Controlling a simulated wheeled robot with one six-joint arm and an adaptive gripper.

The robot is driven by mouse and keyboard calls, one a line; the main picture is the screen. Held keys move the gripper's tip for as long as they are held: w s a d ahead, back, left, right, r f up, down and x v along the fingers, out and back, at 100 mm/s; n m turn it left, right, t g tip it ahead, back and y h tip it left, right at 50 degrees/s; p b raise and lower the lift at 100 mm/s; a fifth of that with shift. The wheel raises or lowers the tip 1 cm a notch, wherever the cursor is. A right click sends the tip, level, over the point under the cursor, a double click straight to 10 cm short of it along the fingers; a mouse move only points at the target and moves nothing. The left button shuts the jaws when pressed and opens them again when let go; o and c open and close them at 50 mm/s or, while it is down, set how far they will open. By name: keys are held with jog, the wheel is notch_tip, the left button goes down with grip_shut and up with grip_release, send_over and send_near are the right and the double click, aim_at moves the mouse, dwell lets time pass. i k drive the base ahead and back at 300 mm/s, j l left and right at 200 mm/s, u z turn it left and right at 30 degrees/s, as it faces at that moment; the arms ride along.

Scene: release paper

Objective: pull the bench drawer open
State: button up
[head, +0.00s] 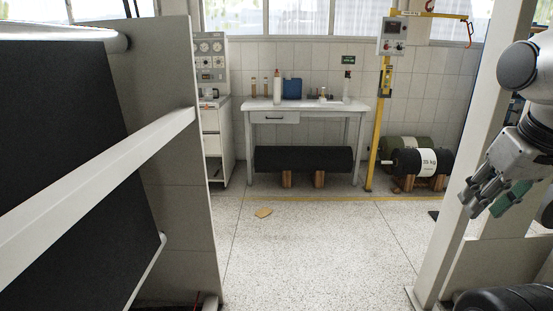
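The bench (335,107) stands against the tiled back wall, well across the room. Its drawer (275,118) is under the left part of the top, with a small dark handle (274,118) on its front. The drawer front looks flush with the bench, so it appears closed. My gripper (480,198) is at the right edge of the view, in the foreground, far from the drawer. Its grey fingers point down and left, with a greenish piece beside them. I cannot tell whether that piece is held or whether the fingers are open or shut.
A dark roll (303,159) lies on wooden blocks under the bench. A grey cabinet (213,140) stands left of it, a yellow post (378,125) right. A pale frame (470,190) rises near my arm.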

aim_at(256, 116)
jog(key=i, duration=2.75)
jog(key=i+l, duration=0.1)
jog(key=i, duration=2.65)
jog(key=j+u, duration=0.05)
jog(key=j, duration=0.05)
